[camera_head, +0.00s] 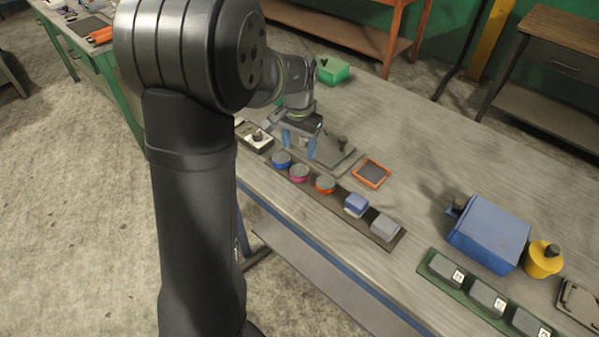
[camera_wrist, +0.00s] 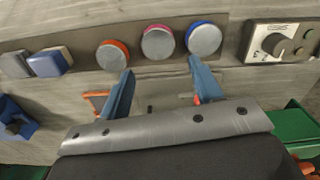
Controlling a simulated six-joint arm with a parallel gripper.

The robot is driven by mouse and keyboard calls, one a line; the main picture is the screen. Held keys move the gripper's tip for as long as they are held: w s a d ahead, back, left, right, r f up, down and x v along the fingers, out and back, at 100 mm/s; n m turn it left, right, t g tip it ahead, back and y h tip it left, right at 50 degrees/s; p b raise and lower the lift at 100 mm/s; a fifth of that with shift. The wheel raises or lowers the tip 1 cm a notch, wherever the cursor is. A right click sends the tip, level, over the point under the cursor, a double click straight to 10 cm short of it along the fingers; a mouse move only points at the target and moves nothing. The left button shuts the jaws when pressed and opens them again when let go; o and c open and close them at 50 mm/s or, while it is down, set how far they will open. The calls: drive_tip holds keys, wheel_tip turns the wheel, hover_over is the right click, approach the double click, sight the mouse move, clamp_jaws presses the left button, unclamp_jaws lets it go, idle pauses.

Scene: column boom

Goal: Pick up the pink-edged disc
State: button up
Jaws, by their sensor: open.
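The pink-edged disc (camera_head: 299,173) sits on a dark strip between a blue-edged disc (camera_head: 281,159) and an orange-edged disc (camera_head: 325,184). In the wrist view the pink-edged disc (camera_wrist: 158,42) has a grey top and a pink rim, and lies beyond the fingertips, roughly midway between them. My gripper (camera_head: 300,148) is open and empty, with blue fingers, on the far side of the disc row. In the wrist view my gripper (camera_wrist: 160,70) has its fingers apart, with the disc not between them.
The dark strip (camera_head: 400,238) also holds a blue block (camera_head: 356,205) and a grey block (camera_head: 385,227). A control box with a knob (camera_head: 254,136) stands beside the blue-edged disc. An orange-framed tray (camera_head: 371,174) lies behind the strip. A green box (camera_head: 333,70) stands farther back.

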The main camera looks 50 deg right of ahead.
sight(300, 170)
wheel_tip(300, 170, down, 8)
drive_tip(key=shift+s+f, duration=0.15)
drive_tip(key=shift+f, duration=0.1)
drive_tip(key=c, duration=1)
drive_tip(key=shift+c, duration=0.2)
drive_tip(key=shift+r, duration=0.15)
